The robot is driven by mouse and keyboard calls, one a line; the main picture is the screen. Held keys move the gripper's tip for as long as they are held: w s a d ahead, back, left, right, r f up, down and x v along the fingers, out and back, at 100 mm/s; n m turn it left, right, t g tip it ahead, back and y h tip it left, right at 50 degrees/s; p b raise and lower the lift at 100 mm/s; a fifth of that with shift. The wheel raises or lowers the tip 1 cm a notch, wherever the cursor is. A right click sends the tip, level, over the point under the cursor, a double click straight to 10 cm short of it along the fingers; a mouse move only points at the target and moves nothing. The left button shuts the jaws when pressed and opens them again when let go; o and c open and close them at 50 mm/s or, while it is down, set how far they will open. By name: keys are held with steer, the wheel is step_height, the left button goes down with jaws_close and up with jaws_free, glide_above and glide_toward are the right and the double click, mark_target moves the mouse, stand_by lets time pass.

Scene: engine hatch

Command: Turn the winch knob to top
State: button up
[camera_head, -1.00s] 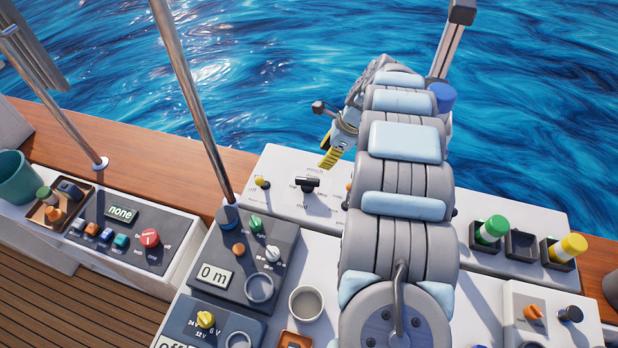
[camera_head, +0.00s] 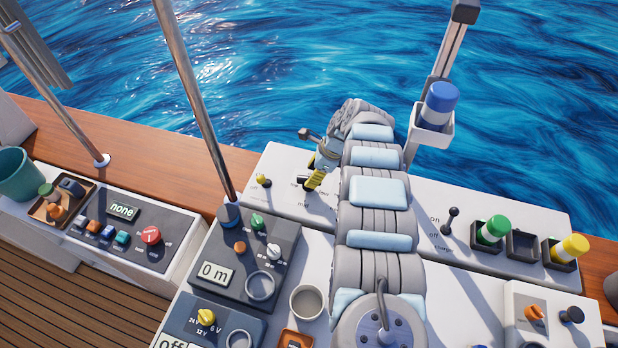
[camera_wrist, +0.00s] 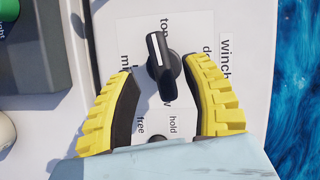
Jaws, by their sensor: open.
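The winch knob (camera_wrist: 164,66) is black with a white pointer line, on a white panel beside the "Winch" label (camera_wrist: 225,62). In the wrist view it sits between the tips of my gripper (camera_wrist: 161,76), and its line points toward the top of the picture. My gripper's yellow-ribbed fingers are open, one on each side of the knob, with visible gaps; I cannot tell the exact height above it. In the head view my gripper (camera_head: 314,182) is over the knob's panel (camera_head: 285,195) and largely hides the knob. Some labels around the knob are partly covered.
A small yellow-tipped lever (camera_head: 264,181) stands left of my gripper. A black on/off lever (camera_head: 449,220) and a blue-capped cylinder in a holder (camera_head: 438,105) are to the right. A metal pole (camera_head: 195,100) rises at the left. "Hold" and "free" labels lie nearer the wrist.

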steer(key=shift+b+x, duration=0.4)
steer(key=shift+x, duration=0.9)
steer(key=shift+w, duration=0.15)
jaws_close()
